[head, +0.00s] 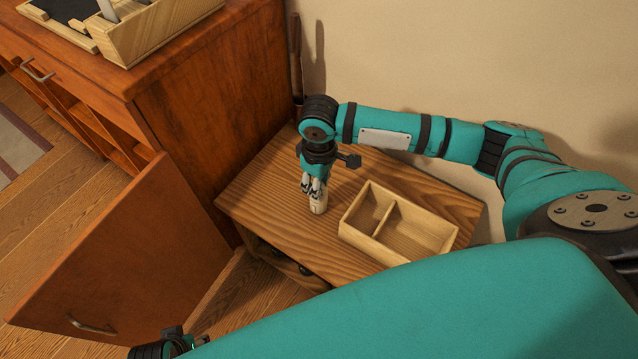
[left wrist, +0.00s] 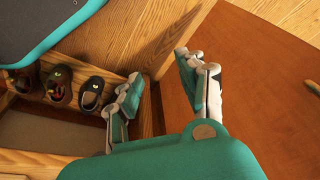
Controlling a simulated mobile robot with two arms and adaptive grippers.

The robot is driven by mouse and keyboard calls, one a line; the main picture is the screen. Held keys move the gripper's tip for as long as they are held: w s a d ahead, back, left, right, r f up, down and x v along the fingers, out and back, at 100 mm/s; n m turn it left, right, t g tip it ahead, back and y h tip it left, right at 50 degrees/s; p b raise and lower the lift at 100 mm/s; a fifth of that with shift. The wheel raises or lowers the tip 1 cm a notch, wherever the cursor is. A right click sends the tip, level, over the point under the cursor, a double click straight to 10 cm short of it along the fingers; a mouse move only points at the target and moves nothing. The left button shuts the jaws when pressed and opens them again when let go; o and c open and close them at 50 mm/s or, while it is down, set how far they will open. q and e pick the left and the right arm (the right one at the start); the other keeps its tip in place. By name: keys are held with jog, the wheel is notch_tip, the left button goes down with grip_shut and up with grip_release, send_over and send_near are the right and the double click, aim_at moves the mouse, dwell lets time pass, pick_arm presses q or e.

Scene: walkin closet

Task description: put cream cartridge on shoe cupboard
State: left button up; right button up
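The cream cartridge (head: 319,204) is a small pale cylinder at the fingertips of my right gripper (head: 314,188). That gripper points down and its fingers close around the cartridge's upper part. The cartridge is roughly upright at the top of the low wood-grain cupboard (head: 268,205); whether its base touches the surface I cannot tell. Shoes (left wrist: 60,82) sit inside this cupboard in the left wrist view. My left gripper (left wrist: 160,67) is open and empty beside the cupboard; only a little of it shows at the bottom of the head view.
A two-compartment wooden box (head: 400,230) stands on the cupboard, right of the cartridge. A taller red-brown cabinet (head: 215,110) is at the left, its door (head: 130,260) swung open. A wooden organiser (head: 150,30) sits on it. The cupboard top's left part is bare.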

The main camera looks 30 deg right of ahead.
jog(key=o, duration=0.9)
jog(key=shift+f, duration=0.1)
